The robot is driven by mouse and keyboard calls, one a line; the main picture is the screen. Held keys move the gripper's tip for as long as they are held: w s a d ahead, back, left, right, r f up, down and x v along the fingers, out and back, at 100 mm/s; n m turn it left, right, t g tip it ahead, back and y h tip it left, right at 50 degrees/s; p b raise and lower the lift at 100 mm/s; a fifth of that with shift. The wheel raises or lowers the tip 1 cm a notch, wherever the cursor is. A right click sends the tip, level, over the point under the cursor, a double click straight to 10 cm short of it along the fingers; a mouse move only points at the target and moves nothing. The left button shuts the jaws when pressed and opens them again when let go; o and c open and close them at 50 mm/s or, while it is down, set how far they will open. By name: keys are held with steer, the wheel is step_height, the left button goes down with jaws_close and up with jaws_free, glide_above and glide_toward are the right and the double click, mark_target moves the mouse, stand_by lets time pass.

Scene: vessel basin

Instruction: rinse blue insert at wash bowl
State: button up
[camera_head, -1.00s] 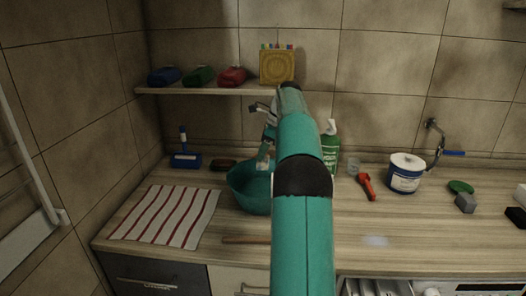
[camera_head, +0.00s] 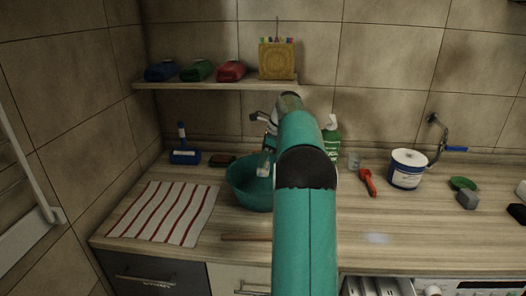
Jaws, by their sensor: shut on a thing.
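The teal wash bowl (camera_head: 241,190) stands on the wooden counter, its right side hidden behind my arm. My gripper (camera_head: 264,168) hangs over the bowl, partly hidden by my arm. It is shut on a small pale piece (camera_head: 263,172), low at the bowl's opening. The piece is too small and dim to tell its colour or whether it touches the bowl. I cannot make out a blue insert anywhere else.
A red-striped cloth (camera_head: 165,212) lies left of the bowl, and a wooden stick (camera_head: 246,238) in front. A shelf (camera_head: 215,86) hangs above.

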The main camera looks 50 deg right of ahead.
steer(key=shift+w+f, duration=0.15)
steer(key=shift+f, duration=4.25)
steer(key=shift+r, duration=6.4)
steer(key=shift+r, duration=2)
